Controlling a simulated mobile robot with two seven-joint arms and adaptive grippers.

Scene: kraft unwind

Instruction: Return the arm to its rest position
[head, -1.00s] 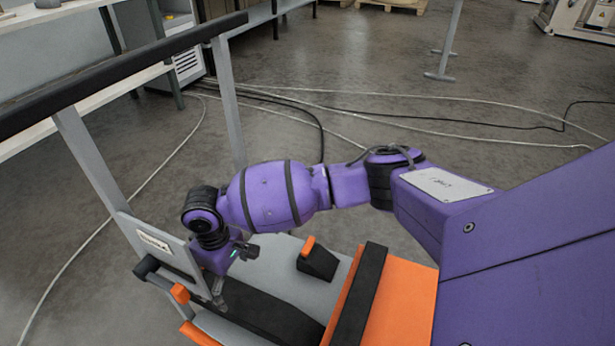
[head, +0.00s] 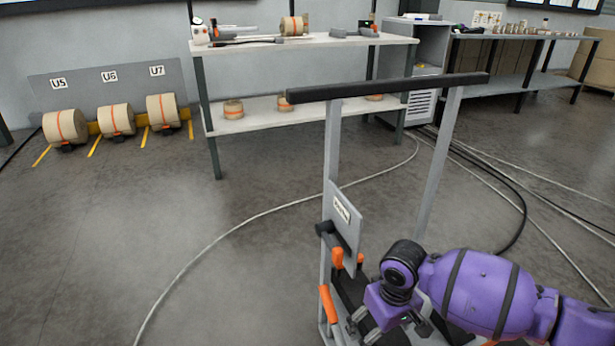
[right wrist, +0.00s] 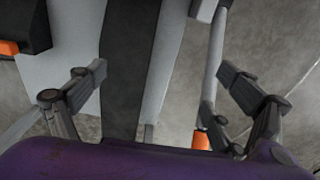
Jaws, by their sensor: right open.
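My right arm (head: 482,290), purple with black bands, reaches in from the lower right of the head view. Its gripper (head: 366,325) points down over the grey and black deck of a cart. In the right wrist view the two fingers stand wide apart, with the right gripper (right wrist: 163,75) open and nothing between the fingertips. A black strip and grey deck (right wrist: 162,60) lie below it. My left gripper is not in view.
Kraft rolls (head: 116,119) sit by the left wall. A workbench (head: 300,44) stands behind. Cables cross the floor; the left floor is clear.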

